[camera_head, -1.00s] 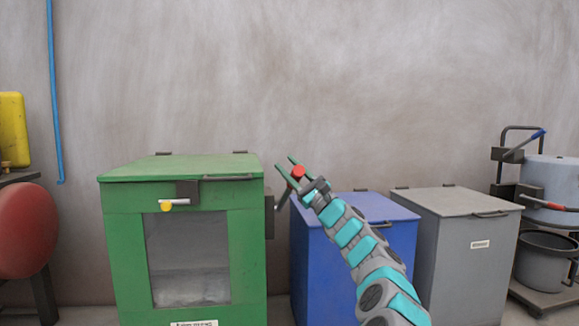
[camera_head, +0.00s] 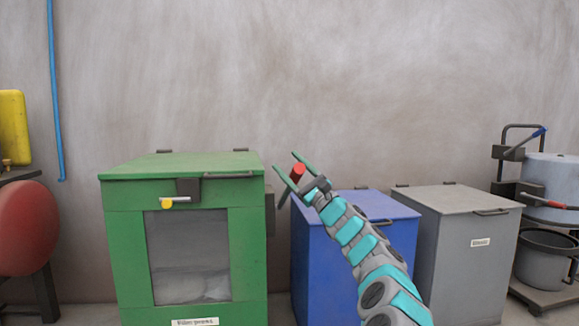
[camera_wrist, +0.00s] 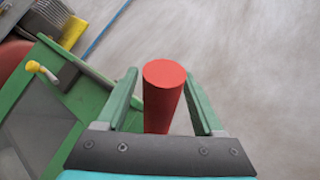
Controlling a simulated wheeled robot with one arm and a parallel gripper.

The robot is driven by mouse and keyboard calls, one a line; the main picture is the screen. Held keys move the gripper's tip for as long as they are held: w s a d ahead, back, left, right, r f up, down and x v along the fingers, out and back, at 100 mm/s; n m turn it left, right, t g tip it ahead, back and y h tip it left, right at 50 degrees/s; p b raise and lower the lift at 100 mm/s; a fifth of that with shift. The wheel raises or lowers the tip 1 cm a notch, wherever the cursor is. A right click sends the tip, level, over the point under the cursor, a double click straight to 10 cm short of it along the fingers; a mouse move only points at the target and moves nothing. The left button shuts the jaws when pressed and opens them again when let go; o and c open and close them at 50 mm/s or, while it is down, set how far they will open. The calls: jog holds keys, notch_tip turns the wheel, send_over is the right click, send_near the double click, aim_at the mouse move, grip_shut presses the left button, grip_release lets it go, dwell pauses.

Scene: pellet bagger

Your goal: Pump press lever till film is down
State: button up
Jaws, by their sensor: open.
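The green film press (camera_head: 121,240) stands at the left centre with a dark window (camera_head: 188,240); pale film lies low behind it. A dark lever on its right side ends in a red grip (camera_head: 298,171). My gripper (camera_head: 298,167) is open, with its green fingers on either side of the red grip. In the wrist view the red grip (camera_wrist: 164,90) stands between the open fingers (camera_wrist: 164,100), with gaps visible on both sides. A small yellow-knobbed handle (camera_head: 167,203) is on the press front.
A blue bin (camera_head: 315,255) and a grey bin (camera_head: 460,260) stand right of the press. A grey pressure vessel (camera_head: 550,180) is at the far right, and a red drum (camera_head: 25,230) at the far left. The wall above is clear.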

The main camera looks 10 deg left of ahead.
jog(key=shift+v, duration=0.95)
jog(key=v, duration=0.5)
jog(key=shift+s+d+f, duration=0.15)
jog(key=shift+f, duration=0.05)
